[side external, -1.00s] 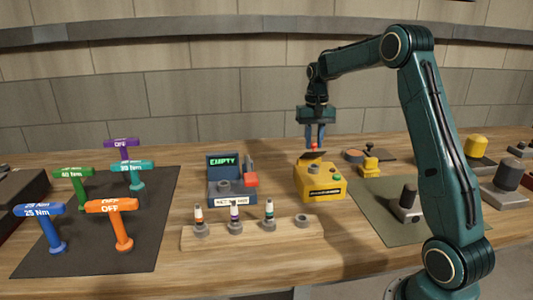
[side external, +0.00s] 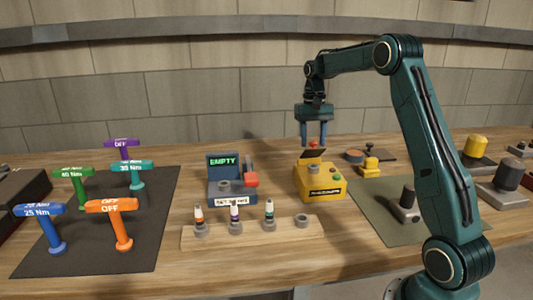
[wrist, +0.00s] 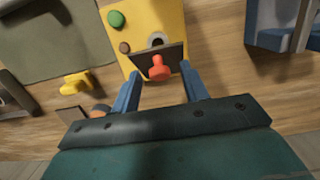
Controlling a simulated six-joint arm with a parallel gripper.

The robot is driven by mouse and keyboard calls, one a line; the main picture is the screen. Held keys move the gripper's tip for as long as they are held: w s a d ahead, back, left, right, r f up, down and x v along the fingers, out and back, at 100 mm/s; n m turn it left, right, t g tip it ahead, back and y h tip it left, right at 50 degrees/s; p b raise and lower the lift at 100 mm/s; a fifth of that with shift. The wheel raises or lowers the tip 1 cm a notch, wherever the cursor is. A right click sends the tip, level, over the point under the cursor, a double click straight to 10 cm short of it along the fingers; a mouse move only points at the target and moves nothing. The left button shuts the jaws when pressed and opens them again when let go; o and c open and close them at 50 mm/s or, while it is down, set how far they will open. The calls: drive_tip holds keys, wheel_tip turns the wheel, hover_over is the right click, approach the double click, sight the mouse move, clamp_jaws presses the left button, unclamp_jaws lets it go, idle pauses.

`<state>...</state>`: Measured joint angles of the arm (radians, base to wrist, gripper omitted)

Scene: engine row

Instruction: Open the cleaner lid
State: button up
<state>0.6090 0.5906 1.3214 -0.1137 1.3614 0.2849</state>
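The yellow cleaner box (side external: 321,184) stands on the bench right of centre. Its dark lid (side external: 312,154) is raised and tilted at the back of the box, with a red knob (side external: 313,144) on it. In the wrist view the lid (wrist: 143,58) and red knob (wrist: 159,69) show, and a round opening (wrist: 156,40) in the box top is uncovered beyond the lid. My gripper (side external: 314,145) is open just above and around the knob; in the wrist view its fingertips (wrist: 161,72) stand apart on both sides, holding nothing.
The blue tester reading EMPTY (side external: 225,180) stands left of the cleaner. A wooden rack (side external: 250,232) with several plugs lies in front. A small yellow object (side external: 369,167) sits to the right. Coloured torque handles stand on a dark mat (side external: 90,250) at left.

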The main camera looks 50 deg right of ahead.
sight(314, 142)
drive_tip(key=shift+s+a+f+t+h, duration=0.15)
drive_tip(key=shift+s+a+t+h, duration=0.1)
drive_tip(key=shift+a+t+h, duration=0.2)
drive_tip(key=shift+s, duration=0.15)
wheel_tip(314, 142, up, 13)
drive_tip(key=s+a+n+t, duration=0.2)
drive_tip(key=s+a+n, duration=0.1)
drive_tip(key=s+a, duration=0.4)
drive_tip(key=s+a+r+n+t+h, duration=0.1)
drive_tip(key=s+a, duration=0.5)
drive_tip(key=a, duration=0.8)
drive_tip(key=shift+s+a+r+n+t, duration=0.25)
drive_tip(key=shift+s+n+t, duration=0.15)
drive_tip(key=shift+n, duration=0.5)
idle(0.4)
drive_tip(key=shift+w+d, duration=0.1)
drive_tip(key=shift+c, duration=0.2)
